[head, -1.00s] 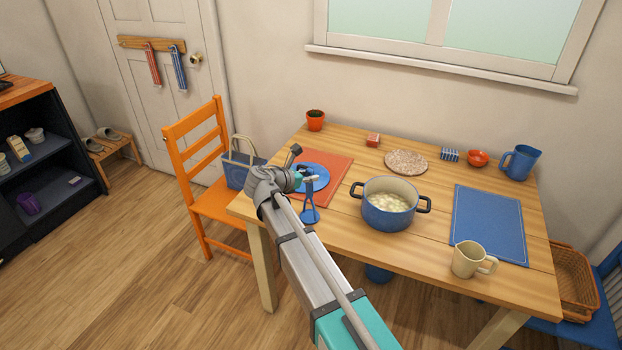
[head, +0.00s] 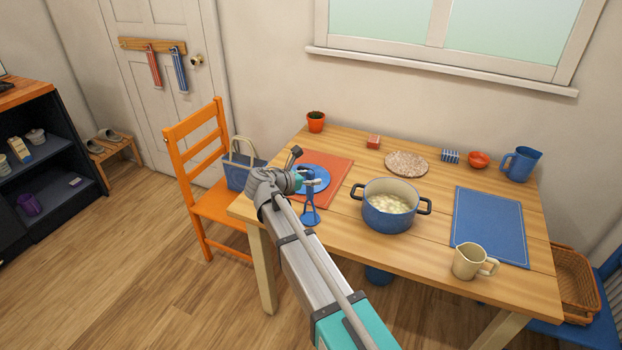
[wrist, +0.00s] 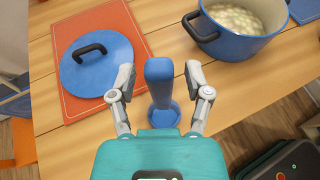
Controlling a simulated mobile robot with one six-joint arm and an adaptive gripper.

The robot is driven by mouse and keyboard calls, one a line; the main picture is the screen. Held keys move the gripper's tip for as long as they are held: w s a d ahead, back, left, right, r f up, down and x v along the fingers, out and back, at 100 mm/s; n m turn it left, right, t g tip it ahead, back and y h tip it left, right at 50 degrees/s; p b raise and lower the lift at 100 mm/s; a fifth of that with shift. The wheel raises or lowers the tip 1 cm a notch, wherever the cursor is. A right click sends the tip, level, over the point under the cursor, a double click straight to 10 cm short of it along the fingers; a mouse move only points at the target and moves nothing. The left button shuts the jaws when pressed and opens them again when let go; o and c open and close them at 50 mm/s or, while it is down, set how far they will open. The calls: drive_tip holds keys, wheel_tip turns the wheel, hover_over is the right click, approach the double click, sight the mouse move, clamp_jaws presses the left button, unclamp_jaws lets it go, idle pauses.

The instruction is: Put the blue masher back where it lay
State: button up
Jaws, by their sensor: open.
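The blue masher (head: 310,215) stands upright on the wooden table, between the orange mat and the blue pot. In the wrist view its blue handle (wrist: 158,80) rises between my fingers, with its round foot below. My gripper (head: 308,179) is open, with one finger on each side of the handle and a visible gap on both sides in the wrist view (wrist: 159,78). The blue pot (head: 388,219) with pale food in it stands just right of the masher.
A blue lid (wrist: 97,68) with a black handle lies on the orange mat (wrist: 130,28) to the left. A cream mug (head: 467,262) and blue mat (head: 488,222) are on the right. An orange chair (head: 195,130) stands left. Bare table lies in front of the pot.

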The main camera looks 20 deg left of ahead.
drive_tip(key=p+v, duration=0.4)
drive_tip(key=v, duration=0.8)
drive_tip(key=shift+r+p, duration=0.2)
drive_tip(key=shift+p, duration=0.1)
drive_tip(key=shift+d, duration=0.15)
idle(0.3)
drive_tip(key=w+d+f+m+g, duration=0.15)
drive_tip(key=d+m, duration=0.25)
drive_tip(key=d, duration=0.5)
drive_tip(key=w+d+f+m+g, duration=0.1)
drive_tip(key=d+f+m+g, duration=0.2)
drive_tip(key=d+m, duration=0.35)
drive_tip(key=w+d+f+m+g, duration=0.1)
drive_tip(key=d+f+m+g, duration=0.2)
drive_tip(key=d, duration=0.8)
drive_tip(key=s+d+f+m+g+y, duration=0.2)
drive_tip(key=s+d+m, duration=0.3)
drive_tip(key=d+m, duration=0.3)
drive_tip(key=s+d+f+m+g+y, duration=0.2)
drive_tip(key=s+d+m+y, duration=0.2)
drive_tip(key=d+m, duration=0.5)
drive_tip(key=s+d, duration=0.1)
drive_tip(key=d, duration=0.4)
drive_tip(key=shift+s+g, duration=0.2)
drive_tip(key=shift+g, duration=0.15)
